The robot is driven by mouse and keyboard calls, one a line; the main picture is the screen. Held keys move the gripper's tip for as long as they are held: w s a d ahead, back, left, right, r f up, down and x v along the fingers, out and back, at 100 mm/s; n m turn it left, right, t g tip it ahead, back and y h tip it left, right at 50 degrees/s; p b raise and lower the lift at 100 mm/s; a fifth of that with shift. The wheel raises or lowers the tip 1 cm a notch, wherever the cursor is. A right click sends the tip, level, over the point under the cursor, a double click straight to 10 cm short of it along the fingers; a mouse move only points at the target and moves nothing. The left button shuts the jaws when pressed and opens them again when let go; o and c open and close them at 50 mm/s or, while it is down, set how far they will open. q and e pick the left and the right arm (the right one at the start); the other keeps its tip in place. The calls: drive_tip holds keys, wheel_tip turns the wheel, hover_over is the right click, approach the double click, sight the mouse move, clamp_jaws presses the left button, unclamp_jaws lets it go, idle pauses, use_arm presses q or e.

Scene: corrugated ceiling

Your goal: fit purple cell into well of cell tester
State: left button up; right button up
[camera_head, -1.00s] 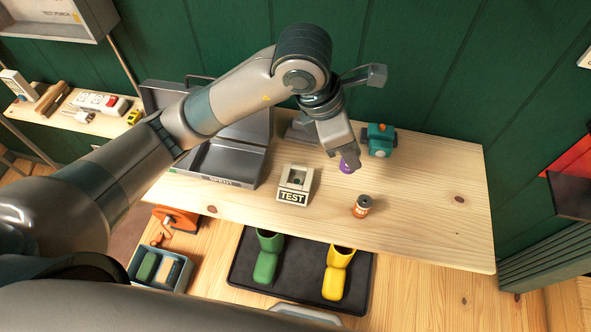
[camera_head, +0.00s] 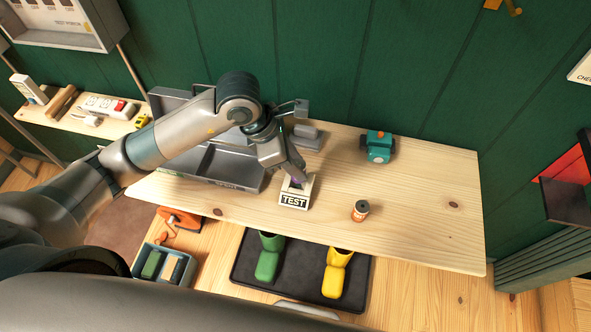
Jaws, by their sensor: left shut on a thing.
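The cell tester (camera_head: 294,202) is a small cream block marked TEST, standing on the wooden table. My left gripper (camera_head: 296,177) is right over the tester, shut on the purple cell (camera_head: 297,183). Only a little of the purple cell shows between the fingers, at the top of the tester. The fingers hide the well, so I cannot tell whether the cell is inside it or just above it. My right gripper is not in view.
An orange cell (camera_head: 360,211) stands on the table right of the tester. A teal device (camera_head: 378,147) is behind it. An open grey case (camera_head: 205,183) lies close on the left. The table's right side is clear. Boots (camera_head: 337,273) stand on a dark tray below.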

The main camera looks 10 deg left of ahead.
use_arm(q)
drive_tip(key=shift+f, duration=0.2)
wheel_tip(320, 180, down, 3)
drive_tip(key=shift+r+p, duration=0.15)
drive_tip(key=shift+p, duration=0.8)
drive_tip(key=shift+f, duration=0.4)
drive_tip(key=shift+f, duration=0.1)
drive_tip(key=shift+f, duration=0.1)
drive_tip(key=o, duration=1.1)
